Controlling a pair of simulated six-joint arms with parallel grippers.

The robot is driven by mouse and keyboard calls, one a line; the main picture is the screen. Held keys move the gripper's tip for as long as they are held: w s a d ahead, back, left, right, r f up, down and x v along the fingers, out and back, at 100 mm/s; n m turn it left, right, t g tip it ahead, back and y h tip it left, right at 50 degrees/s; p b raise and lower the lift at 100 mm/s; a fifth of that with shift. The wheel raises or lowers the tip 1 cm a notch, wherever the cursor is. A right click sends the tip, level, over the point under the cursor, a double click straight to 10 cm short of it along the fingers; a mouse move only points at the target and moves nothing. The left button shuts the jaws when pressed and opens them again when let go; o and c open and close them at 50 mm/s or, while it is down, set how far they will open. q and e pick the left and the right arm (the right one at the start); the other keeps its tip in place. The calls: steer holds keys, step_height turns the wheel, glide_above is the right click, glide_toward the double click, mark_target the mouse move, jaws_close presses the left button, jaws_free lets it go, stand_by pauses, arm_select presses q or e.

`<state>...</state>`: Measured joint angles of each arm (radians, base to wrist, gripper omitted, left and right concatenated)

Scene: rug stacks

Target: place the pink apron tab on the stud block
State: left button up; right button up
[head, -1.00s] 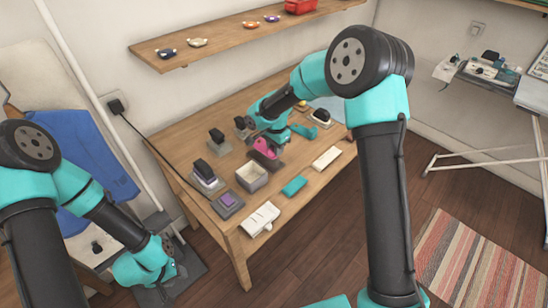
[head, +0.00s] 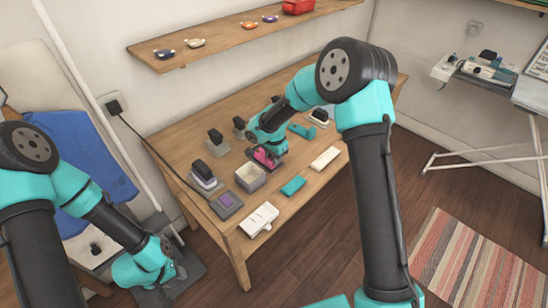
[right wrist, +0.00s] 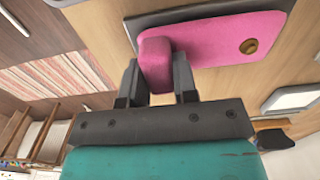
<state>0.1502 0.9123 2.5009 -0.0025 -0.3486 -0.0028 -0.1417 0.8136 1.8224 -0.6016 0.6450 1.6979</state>
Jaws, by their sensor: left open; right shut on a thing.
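The pink apron tab (head: 264,157) is at the middle of the wooden table in the head view. In the right wrist view the pink tab (right wrist: 225,38) lies flat, with a pink raised grip and a brass-coloured eyelet at its right end. My right gripper (right wrist: 157,66) is shut on the raised grip; it also shows in the head view (head: 272,150). A grey block (right wrist: 170,16) lies close against the tab's far side, probably the stud block. I cannot tell whether the tab touches it or its stud. My left gripper (head: 175,275) is open and empty, low at left.
On the table (head: 190,135) are a grey open box (head: 250,178), a teal block (head: 293,186), a white case (head: 259,219), a purple-topped grey block (head: 227,203) and several dark-handled pieces (head: 202,173). A shelf (head: 230,38) runs above.

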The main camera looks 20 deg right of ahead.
steer(key=shift+f, duration=0.1)
steer(key=o, duration=0.9)
step_height(320, 180, up, 12)
stand_by(0.3)
stand_by(0.3)
